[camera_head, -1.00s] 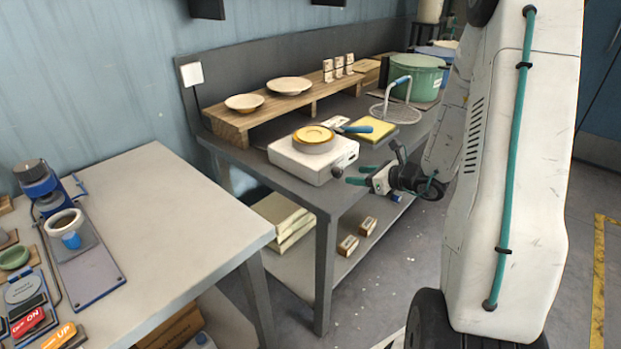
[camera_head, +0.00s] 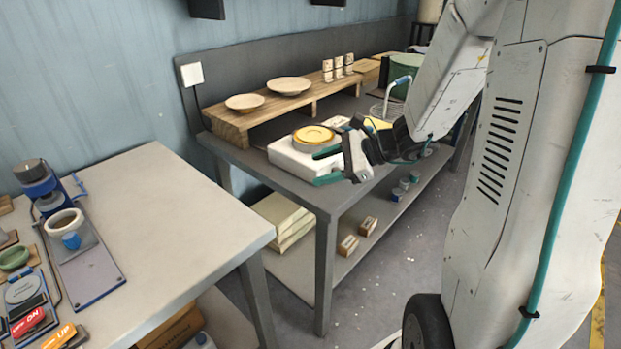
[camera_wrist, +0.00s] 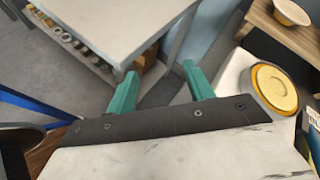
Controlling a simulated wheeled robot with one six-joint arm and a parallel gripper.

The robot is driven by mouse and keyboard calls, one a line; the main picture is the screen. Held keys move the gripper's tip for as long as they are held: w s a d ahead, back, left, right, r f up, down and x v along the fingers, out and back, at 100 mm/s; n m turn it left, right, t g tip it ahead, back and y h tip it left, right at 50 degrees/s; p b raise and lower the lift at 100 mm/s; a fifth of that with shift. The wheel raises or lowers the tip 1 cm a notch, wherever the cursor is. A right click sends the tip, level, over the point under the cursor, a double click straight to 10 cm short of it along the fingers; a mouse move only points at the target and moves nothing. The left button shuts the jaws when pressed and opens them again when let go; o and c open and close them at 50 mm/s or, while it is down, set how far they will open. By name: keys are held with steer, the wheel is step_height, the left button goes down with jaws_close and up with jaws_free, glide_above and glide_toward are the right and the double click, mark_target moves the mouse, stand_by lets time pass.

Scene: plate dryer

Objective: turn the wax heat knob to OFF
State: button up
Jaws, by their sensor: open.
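The white wax heater (camera_head: 287,155) sits on the dark workbench near its front edge, with a round yellow-topped wax pot (camera_head: 314,134) on it. In the wrist view the pot (camera_wrist: 275,87) and part of the heater (camera_wrist: 234,71) show at the right. My gripper (camera_head: 327,166) is open, its two green fingers apart with nothing between them, in front of the heater's right side in the picture. In the wrist view its fingers (camera_wrist: 160,70) point past the heater. The heat knob cannot be made out; my gripper covers that part of the heater.
A wooden shelf (camera_head: 235,122) with bowls stands behind the heater. A pale table (camera_head: 150,205) stands at the left, with a floor gap between.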

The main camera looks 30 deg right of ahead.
steer(key=s+a+r+n+g, duration=0.4)
steer(key=s+a+n, duration=0.3)
steer(key=a, duration=0.1)
steer(key=shift+s+n+g, duration=0.3)
steer(key=shift+s+n, duration=0.1)
steer(key=shift+r, duration=0.1)
steer(key=s+d+r+n+g+h, duration=0.1)
steer(key=s+r+n+h, duration=0.1)
steer(key=s+n+h, duration=0.2)
steer(key=s+d+r+n+h, duration=0.1)
steer(key=s+r+n+h, duration=0.2)
steer(key=s+n, duration=0.6)
steer(key=shift+s+g+h, duration=0.4)
steer(key=shift+s+h, duration=0.9)
steer(key=shift+s, duration=0.5)
steer(key=shift+r, duration=0.1)
